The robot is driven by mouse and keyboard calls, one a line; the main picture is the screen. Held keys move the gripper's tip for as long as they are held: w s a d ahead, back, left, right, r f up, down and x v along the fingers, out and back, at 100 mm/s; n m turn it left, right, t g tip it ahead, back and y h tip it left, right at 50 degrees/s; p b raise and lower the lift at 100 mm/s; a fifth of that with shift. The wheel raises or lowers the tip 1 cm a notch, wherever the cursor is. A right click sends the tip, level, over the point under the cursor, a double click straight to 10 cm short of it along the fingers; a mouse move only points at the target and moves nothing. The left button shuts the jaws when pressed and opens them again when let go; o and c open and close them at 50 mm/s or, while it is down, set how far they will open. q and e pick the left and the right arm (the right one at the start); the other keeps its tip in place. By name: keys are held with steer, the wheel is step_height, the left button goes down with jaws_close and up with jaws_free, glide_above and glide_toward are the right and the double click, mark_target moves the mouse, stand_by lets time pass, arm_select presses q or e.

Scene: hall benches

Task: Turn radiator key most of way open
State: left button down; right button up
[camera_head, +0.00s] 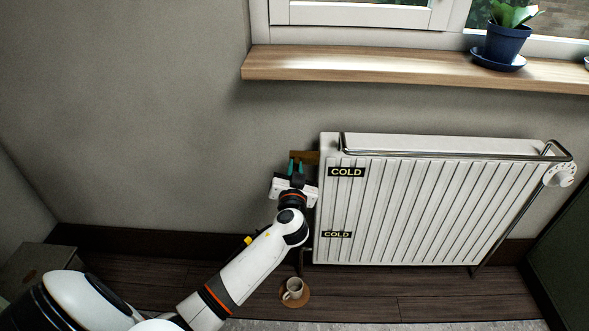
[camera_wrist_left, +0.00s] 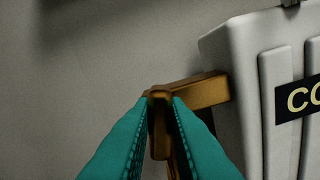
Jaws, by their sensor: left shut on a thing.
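The brass radiator key (camera_wrist_left: 158,98) shows between my left fingertips in the left wrist view, at the end of a brass fitting (camera_wrist_left: 205,91) that joins the radiator's left side. My left gripper (camera_head: 296,166) is at the upper left corner of the white radiator (camera_head: 420,205). Its teal fingers are shut on the key, as the left wrist view (camera_wrist_left: 160,103) also shows. The fingers hide part of the key, and I cannot tell its exact angle. The radiator bears two COLD labels (camera_head: 346,172). My right gripper is not in view.
A white cup (camera_head: 293,288) stands on a round brown coaster on the floor below my left arm. A metal rail (camera_head: 450,154) runs along the radiator top, with a white dial (camera_head: 562,175) at its right end. A wooden sill (camera_head: 400,68) holds a potted plant (camera_head: 502,45).

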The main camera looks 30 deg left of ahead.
arm_select(q)
steer(key=shift+m, duration=1.9)
steer(key=m+p, duration=0.1)
steer(key=m, duration=0.2)
steer(key=shift+d+f+m, duration=0.1)
steer(key=shift+m, duration=0.2)
steer(key=m+p, duration=0.1)
steer(key=m, duration=0.2)
steer(key=shift+f+m, duration=0.1)
steer(key=shift+m, duration=0.3)
steer(key=shift+d+m+p, duration=0.1)
steer(key=shift+m+p, duration=0.2)
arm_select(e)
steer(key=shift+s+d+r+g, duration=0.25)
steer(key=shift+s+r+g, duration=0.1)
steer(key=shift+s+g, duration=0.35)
